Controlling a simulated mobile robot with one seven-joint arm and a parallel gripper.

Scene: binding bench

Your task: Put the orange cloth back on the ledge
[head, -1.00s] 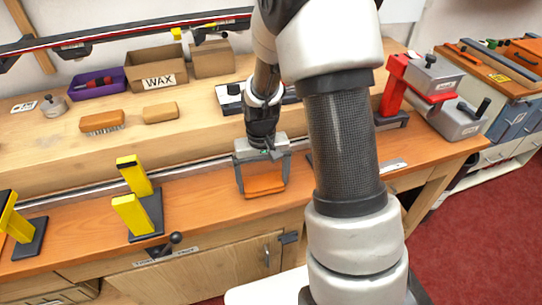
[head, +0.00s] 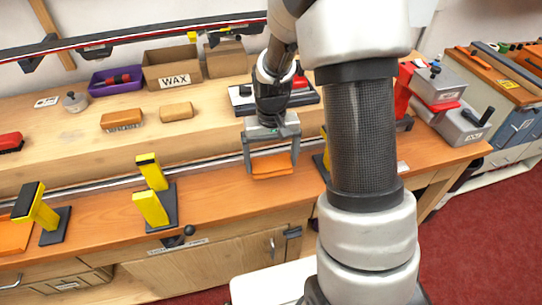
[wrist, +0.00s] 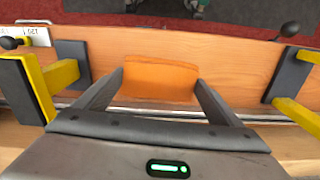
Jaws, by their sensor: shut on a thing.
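The orange cloth (head: 272,166) is between the fingers of my gripper (head: 271,158), which is shut on it. In the wrist view, the cloth (wrist: 160,76) spans flat between the two grey fingers. It is over the orange-brown front bench top (head: 215,201), near the metal rail; how high it is above the surface I cannot tell. The pale wooden ledge (head: 218,123) rises behind the rail, just beyond my gripper.
Yellow-and-black stands (head: 152,190) flank the gripper on the bench top. On the ledge are brushes (head: 122,120), a WAX box (head: 172,73) and a purple tray (head: 115,80). A red clamp with grey blocks (head: 440,83) stands right. Bare ledge shows left of my gripper.

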